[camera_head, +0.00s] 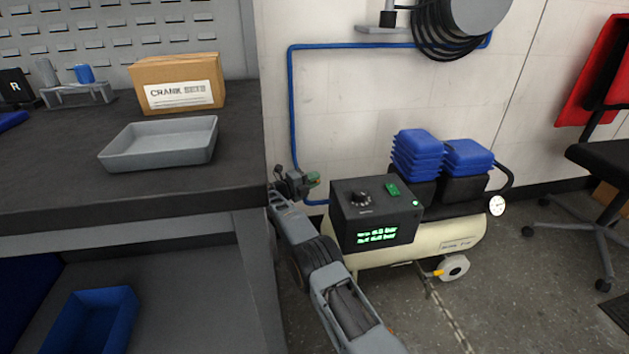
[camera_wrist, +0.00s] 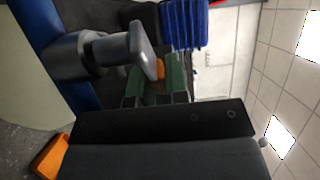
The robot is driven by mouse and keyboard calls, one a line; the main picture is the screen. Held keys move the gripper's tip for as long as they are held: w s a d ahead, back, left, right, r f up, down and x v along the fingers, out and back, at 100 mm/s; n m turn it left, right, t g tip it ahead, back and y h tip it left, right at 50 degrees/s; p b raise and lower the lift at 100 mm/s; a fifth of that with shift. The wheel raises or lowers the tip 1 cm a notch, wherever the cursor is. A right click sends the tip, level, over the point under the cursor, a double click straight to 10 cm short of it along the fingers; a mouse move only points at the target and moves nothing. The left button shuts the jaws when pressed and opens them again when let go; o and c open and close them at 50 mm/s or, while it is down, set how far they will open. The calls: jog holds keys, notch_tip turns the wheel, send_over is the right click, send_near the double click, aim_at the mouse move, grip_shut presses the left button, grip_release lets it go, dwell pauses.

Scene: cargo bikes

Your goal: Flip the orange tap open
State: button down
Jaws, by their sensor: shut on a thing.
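The orange tap shows as a small orange piece (camera_wrist: 160,68) in the wrist view, beside a grey fitting (camera_wrist: 85,55) on the blue pipe (camera_wrist: 62,88). My gripper (camera_wrist: 156,84) has its green-padded fingers on either side of the orange piece and is shut on it. Most of the tap is hidden by the fingers and the fitting. In the head view my gripper (camera_head: 313,180) is at the lower end of the blue pipe (camera_head: 291,110), just right of the workbench edge. The tap is too small and covered there to tell its angle.
The workbench (camera_head: 130,200) is close on the left, with a grey tray (camera_head: 160,143) and cardboard box (camera_head: 178,82).

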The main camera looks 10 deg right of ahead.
jog(key=shift+f, duration=0.1)
jog(key=c, duration=1.1)
grip_release()
